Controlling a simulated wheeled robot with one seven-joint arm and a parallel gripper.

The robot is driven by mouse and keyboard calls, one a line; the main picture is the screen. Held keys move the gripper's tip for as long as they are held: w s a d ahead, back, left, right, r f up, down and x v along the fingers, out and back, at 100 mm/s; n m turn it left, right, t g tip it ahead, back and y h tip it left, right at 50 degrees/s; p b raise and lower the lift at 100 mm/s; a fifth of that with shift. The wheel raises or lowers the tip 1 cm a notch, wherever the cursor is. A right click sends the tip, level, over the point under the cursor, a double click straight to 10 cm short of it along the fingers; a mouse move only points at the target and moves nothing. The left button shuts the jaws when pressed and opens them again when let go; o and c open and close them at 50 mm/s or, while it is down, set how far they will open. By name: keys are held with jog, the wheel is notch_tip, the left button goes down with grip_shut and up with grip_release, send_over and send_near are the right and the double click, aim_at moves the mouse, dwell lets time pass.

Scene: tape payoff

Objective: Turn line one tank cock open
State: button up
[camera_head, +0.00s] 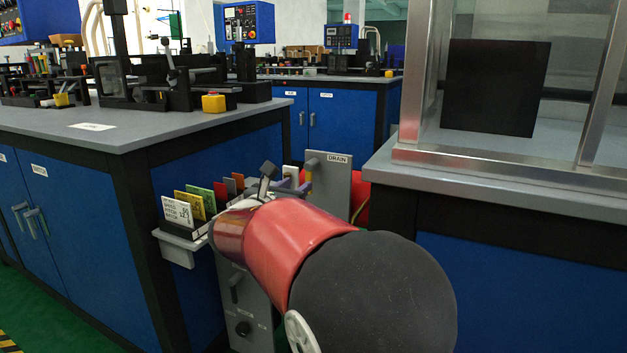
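A grey upright panel marked DRAIN (337,187) stands in the gap between two benches, with a small purple-grey handle (304,185) in front of it. A dark lever with a grey head (266,178) shows just above my arm's red link; I cannot tell which part it belongs to. A lower grey panel (254,298) carries a lever (235,286) and a dark knob (243,328), with small print. No label for a line one tank cock is readable. My own red and black arm links cover the middle, and I cannot make out my gripper.
A small shelf (178,248) with several coloured cards is on the left bench's side. The left bench (110,132) and the right bench (480,178) with its metal-framed enclosure flank a narrow gap. A red rounded thing (361,196) is behind the DRAIN panel.

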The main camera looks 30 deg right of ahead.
aim_at(308, 177)
jog(key=x, duration=0.7)
jog(key=shift+d, duration=0.15)
jog(key=shift+c, duration=0.2)
grip_shut()
